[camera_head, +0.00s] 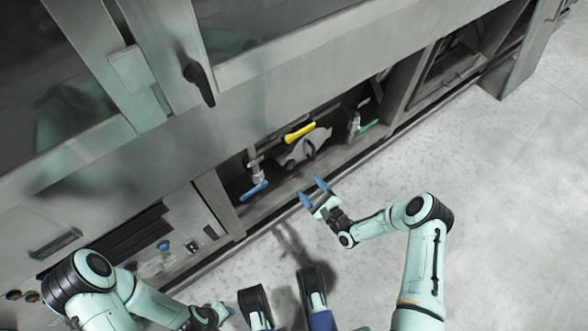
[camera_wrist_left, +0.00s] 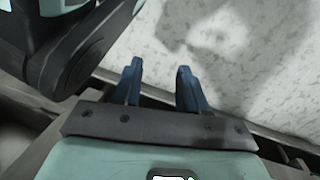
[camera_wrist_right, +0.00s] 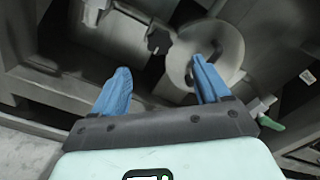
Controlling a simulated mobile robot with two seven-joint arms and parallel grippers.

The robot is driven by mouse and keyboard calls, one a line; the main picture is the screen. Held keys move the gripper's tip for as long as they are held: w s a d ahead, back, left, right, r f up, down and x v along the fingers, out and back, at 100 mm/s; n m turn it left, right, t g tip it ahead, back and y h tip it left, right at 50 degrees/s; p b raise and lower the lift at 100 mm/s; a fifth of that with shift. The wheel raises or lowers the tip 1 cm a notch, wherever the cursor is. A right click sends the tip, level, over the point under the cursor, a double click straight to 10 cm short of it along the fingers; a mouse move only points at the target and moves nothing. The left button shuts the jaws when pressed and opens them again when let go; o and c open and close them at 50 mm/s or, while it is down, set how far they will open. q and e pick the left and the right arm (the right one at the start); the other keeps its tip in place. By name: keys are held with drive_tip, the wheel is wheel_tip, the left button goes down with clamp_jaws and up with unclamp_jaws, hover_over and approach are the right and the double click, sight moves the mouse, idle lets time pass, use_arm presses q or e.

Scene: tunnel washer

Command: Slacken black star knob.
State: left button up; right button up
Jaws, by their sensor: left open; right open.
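The black star knob (camera_head: 309,149) appears as a small dark shape on the grey pump-like housing inside the washer's low opening. In the right wrist view a dark lobed knob (camera_wrist_right: 159,40) shows beyond the fingertips, beside a round grey part. My right gripper (camera_head: 312,190) is open and empty, just outside the opening's lower edge. Its blue fingers (camera_wrist_right: 160,68) point toward the housing, apart from the knob. My left gripper (camera_wrist_left: 160,68) is open and empty over the floor; the head view shows it only partly, low at the left.
Around the knob are a yellow lever (camera_head: 299,132), a blue valve handle (camera_head: 254,190) and a green handle (camera_head: 369,126). The opening has a raised lower sill and side posts. A black door handle (camera_head: 199,84) sits above. The floor (camera_head: 500,200) at right is clear.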

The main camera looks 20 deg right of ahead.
sight(291, 166)
use_arm(q)
drive_tip(key=s+f+g+b, duration=0.1)
drive_tip(key=s+f+b, duration=0.1)
drive_tip(key=s, duration=0.3)
drive_tip(key=shift+s+a+f+g, duration=0.15)
drive_tip(key=shift+a+f+g, duration=0.15)
drive_tip(key=shift+f+g, duration=0.1)
use_arm(e)
drive_tip(key=x, duration=1)
drive_tip(key=shift+c, duration=0.2)
drive_tip(key=shift+s+f, duration=0.1)
drive_tip(key=c, duration=1)
